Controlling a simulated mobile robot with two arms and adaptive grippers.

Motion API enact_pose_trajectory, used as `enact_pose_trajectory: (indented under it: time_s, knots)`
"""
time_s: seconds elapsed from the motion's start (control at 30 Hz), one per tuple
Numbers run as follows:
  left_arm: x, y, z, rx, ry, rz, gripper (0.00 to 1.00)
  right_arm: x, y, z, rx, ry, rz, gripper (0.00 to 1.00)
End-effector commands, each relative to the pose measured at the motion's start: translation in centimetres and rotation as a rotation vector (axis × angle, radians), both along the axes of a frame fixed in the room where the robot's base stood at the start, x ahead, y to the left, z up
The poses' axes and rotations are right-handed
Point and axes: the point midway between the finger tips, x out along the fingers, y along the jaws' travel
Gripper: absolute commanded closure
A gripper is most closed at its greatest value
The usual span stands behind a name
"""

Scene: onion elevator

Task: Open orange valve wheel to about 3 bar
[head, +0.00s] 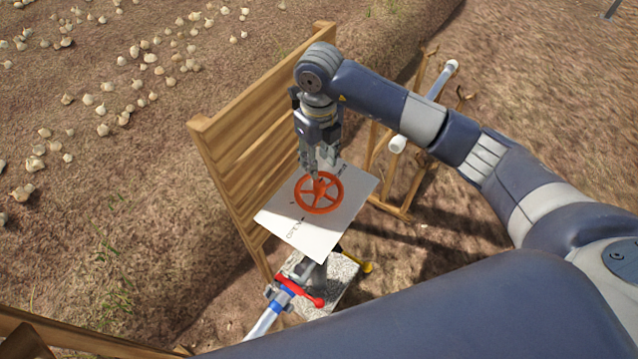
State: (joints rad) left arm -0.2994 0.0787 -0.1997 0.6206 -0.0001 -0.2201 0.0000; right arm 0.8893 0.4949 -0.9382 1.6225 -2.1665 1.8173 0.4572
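The orange valve wheel (334,202) lies flat over a white plate (318,240) with the word OPEN and a curved mark printed on it. My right gripper (318,172) points straight down at the wheel, its fingertips at the hub and far spokes. Whether the fingers touch the wheel, and how far apart they are, is too small to tell. No pressure gauge can be made out. My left gripper is not in view.
A wooden slatted panel (235,130) stands close behind and left of the plate. Below are a red lever (300,292), a blue-white pipe (265,323), a yellow handle (366,267) and a stone block (340,280). A wooden rack with a white pipe (440,82) stands to the right. Onions lie on the soil.

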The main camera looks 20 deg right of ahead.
Motion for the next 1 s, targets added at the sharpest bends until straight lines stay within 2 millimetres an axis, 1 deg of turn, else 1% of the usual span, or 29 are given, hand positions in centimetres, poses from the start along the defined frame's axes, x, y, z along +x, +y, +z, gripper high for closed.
enact_pose_trajectory:
  time_s: [0.07,0.17,0.4,0.5,0.6,0.7,0.8,1.0]
  knots:
    - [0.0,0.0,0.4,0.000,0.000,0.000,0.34,-0.1,-0.2,-0.5,-0.006,0.005,-0.003,0.66]
    - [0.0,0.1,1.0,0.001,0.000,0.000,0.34,-0.2,-0.1,-1.8,-0.005,0.008,-0.002,0.66]
    - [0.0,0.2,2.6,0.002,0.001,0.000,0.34,-0.2,0.0,-6.5,-0.002,0.008,-0.002,0.66]
    - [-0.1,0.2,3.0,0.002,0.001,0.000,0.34,-0.3,-0.1,-8.2,-0.004,0.008,-0.001,0.66]
    - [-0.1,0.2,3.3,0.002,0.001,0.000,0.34,-0.1,0.0,-9.4,0.000,0.006,0.000,0.66]
    - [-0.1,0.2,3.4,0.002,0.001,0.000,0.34,-0.1,0.0,-10.2,-0.001,0.005,0.000,0.66]
    - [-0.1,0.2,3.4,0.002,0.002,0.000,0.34,-0.1,0.0,-10.6,-0.001,0.002,0.000,0.66]
    - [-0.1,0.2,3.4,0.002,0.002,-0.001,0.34,-0.1,0.0,-10.7,-0.001,0.002,0.001,0.66]
